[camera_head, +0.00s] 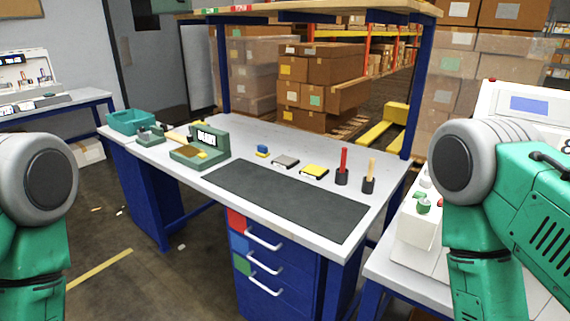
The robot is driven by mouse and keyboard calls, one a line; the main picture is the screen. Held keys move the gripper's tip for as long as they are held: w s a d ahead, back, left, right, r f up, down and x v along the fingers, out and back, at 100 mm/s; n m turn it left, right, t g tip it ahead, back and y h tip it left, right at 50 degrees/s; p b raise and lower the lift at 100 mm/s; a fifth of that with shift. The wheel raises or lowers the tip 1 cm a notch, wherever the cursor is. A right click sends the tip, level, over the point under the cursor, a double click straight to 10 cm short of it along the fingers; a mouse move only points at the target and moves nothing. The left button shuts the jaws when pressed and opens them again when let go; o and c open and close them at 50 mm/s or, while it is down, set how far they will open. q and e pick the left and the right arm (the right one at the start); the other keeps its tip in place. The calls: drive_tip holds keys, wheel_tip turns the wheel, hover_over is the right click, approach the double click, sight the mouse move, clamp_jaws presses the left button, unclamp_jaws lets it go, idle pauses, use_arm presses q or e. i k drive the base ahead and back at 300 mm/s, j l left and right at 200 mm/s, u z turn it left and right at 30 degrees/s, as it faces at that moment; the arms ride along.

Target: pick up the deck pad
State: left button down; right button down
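I cannot tell for sure which thing is the deck pad. A large dark grey mat (290,200) lies flat along the bench's front. Green and grey links of both my arms show at the left and right edges, clear of the bench. Neither gripper is in view.
The workbench (345,225) also bears a green device with a display (203,145), a teal bin (131,121), and two upright pens, red (343,166) and tan (369,176), in dark holders. A white machine (420,222) stands at the right. The mat is bare.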

sight(262, 151)
drive_tip(key=i+j, duration=0.2)
drive_tip(key=i+j+z, duration=0.1)
drive_tip(key=j, duration=0.3)
drive_tip(key=i+j, duration=0.2)
drive_tip(key=i+j+z, duration=0.1)
drive_tip(key=j, duration=0.35)
drive_tip(key=i, duration=0.1)
